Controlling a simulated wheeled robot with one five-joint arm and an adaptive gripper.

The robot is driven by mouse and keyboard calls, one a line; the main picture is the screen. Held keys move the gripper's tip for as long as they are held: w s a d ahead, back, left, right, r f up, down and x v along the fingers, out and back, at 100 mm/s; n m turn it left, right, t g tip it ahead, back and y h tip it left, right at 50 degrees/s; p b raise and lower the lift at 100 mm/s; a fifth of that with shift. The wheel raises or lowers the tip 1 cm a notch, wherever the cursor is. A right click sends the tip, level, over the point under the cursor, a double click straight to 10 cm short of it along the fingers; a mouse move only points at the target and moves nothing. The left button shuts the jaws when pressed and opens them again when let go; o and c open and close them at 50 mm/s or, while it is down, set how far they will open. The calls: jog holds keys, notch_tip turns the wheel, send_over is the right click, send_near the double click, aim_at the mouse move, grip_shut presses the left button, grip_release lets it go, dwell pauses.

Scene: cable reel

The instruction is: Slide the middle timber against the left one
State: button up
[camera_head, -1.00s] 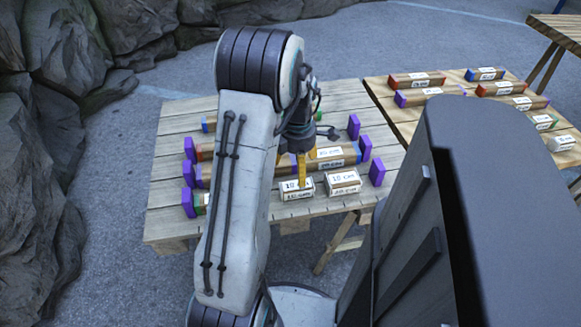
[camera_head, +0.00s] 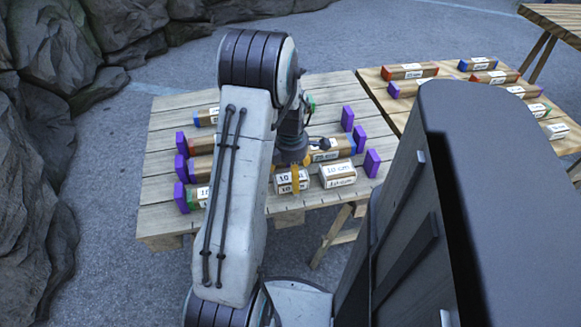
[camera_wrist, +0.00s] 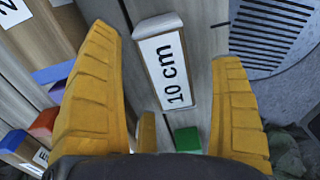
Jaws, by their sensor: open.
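The middle timber (camera_head: 285,184) is a short block with "10 cm" labels in the near row on the table. The right timber (camera_head: 338,174), also marked 10 cm, lies apart to its right. The left timber (camera_head: 201,196) is mostly hidden behind my arm. My gripper (camera_head: 295,172) is low at the middle timber, with a yellow finger in front of its label. In the wrist view the middle timber (camera_wrist: 160,52) lies between the two open fingers, with gaps showing on both sides. A green block end (camera_wrist: 187,140) shows below it, partly hidden by the gripper.
Purple end blocks stand at the row's left (camera_head: 181,196) and right (camera_head: 372,163). Longer timbers (camera_head: 201,166) lie in rows behind, close to the gripper. A second table (camera_head: 440,105) at the right holds several timbers. The near table edge is bare.

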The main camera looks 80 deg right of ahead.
jog(key=shift+f, duration=0.55)
jog(key=shift+c, duration=0.3)
jog(key=c, duration=1.3)
